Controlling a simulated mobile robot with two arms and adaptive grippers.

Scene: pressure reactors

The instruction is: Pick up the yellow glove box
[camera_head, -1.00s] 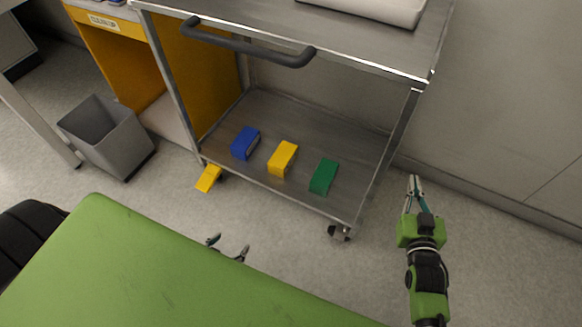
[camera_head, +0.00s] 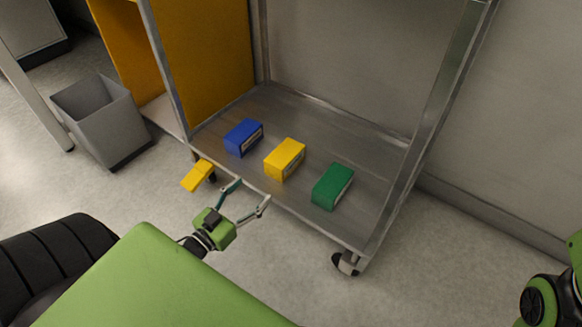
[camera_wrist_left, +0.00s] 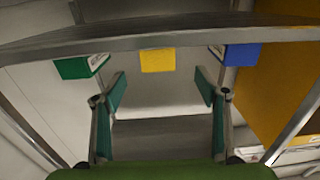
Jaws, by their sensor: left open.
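The yellow glove box (camera_head: 285,159) sits on the lower shelf (camera_head: 335,140) of a metal cart, between a blue box (camera_head: 243,137) and a green box (camera_head: 332,186). My left gripper (camera_head: 248,193) is open and empty, near the shelf's front edge and short of the yellow box. In the left wrist view the yellow box (camera_wrist_left: 158,60) shows beyond and between the spread fingers (camera_wrist_left: 161,89), partly cut off by a metal bar across the top. My right gripper is out of view; only part of its arm shows at the right edge.
A grey bin (camera_head: 103,120) stands on the floor at the left. A yellow piece (camera_head: 197,175) is by the cart's front left wheel. Cart posts flank the shelf, and another wheel (camera_head: 346,263) is at the front right. Bare shelf lies behind the boxes.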

